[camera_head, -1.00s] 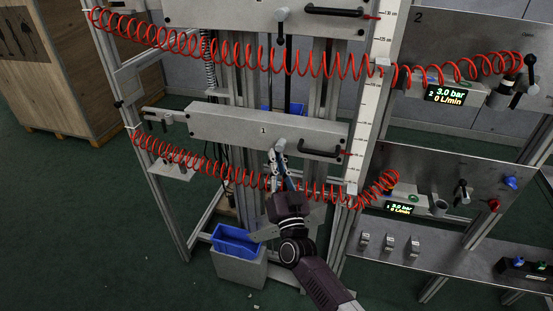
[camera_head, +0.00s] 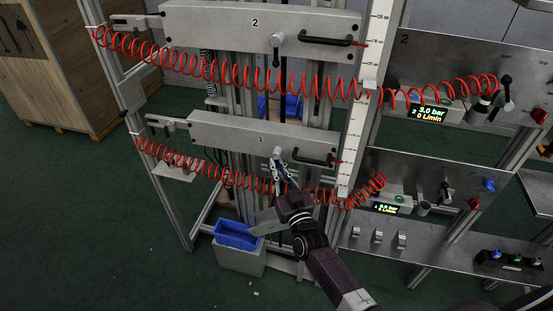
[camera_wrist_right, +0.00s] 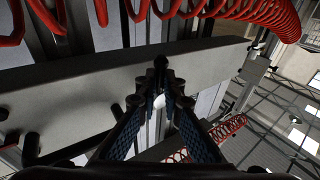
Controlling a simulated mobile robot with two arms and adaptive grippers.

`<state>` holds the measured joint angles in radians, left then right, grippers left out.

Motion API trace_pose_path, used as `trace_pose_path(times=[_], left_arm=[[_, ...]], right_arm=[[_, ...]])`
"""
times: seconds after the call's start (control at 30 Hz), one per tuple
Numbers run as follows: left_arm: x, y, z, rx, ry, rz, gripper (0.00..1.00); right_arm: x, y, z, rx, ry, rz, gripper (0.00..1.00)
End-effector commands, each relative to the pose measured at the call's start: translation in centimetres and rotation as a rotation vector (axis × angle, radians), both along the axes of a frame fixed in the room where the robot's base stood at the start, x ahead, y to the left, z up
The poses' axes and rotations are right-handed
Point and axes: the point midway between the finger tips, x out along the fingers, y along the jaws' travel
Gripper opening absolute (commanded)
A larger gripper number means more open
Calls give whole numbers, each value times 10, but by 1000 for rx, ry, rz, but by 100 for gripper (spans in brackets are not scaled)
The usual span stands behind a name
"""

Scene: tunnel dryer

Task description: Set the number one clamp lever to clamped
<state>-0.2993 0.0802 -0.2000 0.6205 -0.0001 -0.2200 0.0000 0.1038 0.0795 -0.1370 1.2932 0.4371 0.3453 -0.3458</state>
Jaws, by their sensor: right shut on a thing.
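The clamp lever of the number one beam (camera_head: 278,152) shows its round hub on the right half of the lower grey beam (camera_head: 225,131), which is marked 1. The lever's handle below the hub is mostly hidden by my right gripper (camera_head: 278,173). That gripper reaches up from below and is shut on the lever just under the hub. In the right wrist view, the dark fingers (camera_wrist_right: 160,88) meet in front of the beam, with a small pale part (camera_wrist_right: 160,101) between them. My left gripper is not in view.
A red coiled hose (camera_head: 225,178) hangs across the front beside my right gripper. A black handle (camera_head: 314,160) is right of the lever. The beam marked 2 (camera_head: 225,22) with its own lever (camera_head: 277,45) is above. A blue bin (camera_head: 236,236) stands below left.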

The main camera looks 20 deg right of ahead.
Motion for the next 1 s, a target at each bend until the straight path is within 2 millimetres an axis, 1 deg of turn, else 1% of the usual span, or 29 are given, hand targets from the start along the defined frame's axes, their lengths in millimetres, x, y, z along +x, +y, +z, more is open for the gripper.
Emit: trace_pose_path(times=[0.03,0.33,0.37,0.4,0.43,0.73,0.87,0.97,1.0], left_arm=[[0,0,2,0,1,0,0],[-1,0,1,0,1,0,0],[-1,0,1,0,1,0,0],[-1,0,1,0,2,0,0],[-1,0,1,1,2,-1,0],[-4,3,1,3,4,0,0],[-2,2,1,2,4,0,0],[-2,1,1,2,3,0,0],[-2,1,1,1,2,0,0]], right_arm=[[0,0,1,-6,4,0,0],[0,0,-1,-9,5,0,0],[0,0,-1,-9,5,0,9],[0,0,-1,-9,5,0,14],[0,0,-1,-9,5,0,15],[-2,0,-1,-8,4,0,15],[-13,0,-3,-7,6,0,15],[-28,0,-5,-7,7,0,15],[-36,0,-7,-7,7,0,15]])
